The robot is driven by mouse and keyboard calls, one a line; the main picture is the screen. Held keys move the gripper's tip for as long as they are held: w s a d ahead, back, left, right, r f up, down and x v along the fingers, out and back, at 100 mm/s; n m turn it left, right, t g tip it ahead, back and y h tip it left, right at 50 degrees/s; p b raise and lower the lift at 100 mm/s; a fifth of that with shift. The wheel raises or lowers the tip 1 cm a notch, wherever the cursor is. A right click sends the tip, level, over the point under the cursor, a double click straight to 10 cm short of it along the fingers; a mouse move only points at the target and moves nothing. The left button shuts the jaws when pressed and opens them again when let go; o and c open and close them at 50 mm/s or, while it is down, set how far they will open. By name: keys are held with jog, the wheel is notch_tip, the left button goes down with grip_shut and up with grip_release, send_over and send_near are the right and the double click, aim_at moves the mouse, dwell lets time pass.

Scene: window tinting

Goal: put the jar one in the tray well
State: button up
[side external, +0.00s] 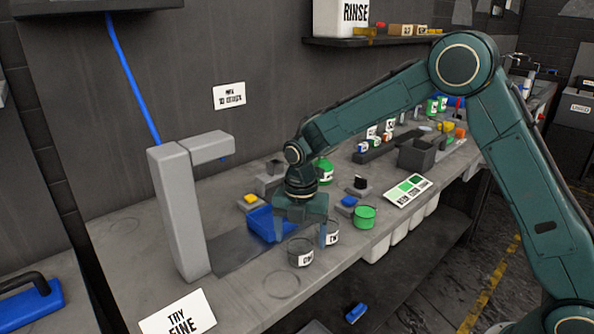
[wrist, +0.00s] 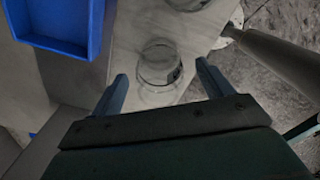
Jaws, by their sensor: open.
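Two clear glass jars with white labels stand on the bench: a near one (side external: 300,254) and one just behind it to the right (side external: 332,236). The labels are too small to tell which is jar one. My gripper (side external: 302,240) points down over the jars, open. In the wrist view one jar (wrist: 160,66) shows between and beyond the two fingertips (wrist: 162,74), with nothing gripped. The other jar (wrist: 188,4) is cut off at the top edge. A blue tray (side external: 262,226) lies left of my gripper; it also shows at the wrist view's upper left (wrist: 60,46).
A grey post with a short arm (side external: 180,215) stands left of the tray. A green jar (side external: 365,217), a color card (side external: 409,190) and small blocks lie to the right. The bench front edge is close to the jars. A marked circle (side external: 282,285) in front is bare.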

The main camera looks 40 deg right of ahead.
aim_at(300, 249)
jog(key=shift+f, duration=2.35)
jog(key=shift+c, duration=0.5)
jog(key=c, duration=1.1)
jog(key=shift+o, duration=0.2)
jog(key=shift+r, duration=0.15)
notch_tip(300, 249, up, 20)
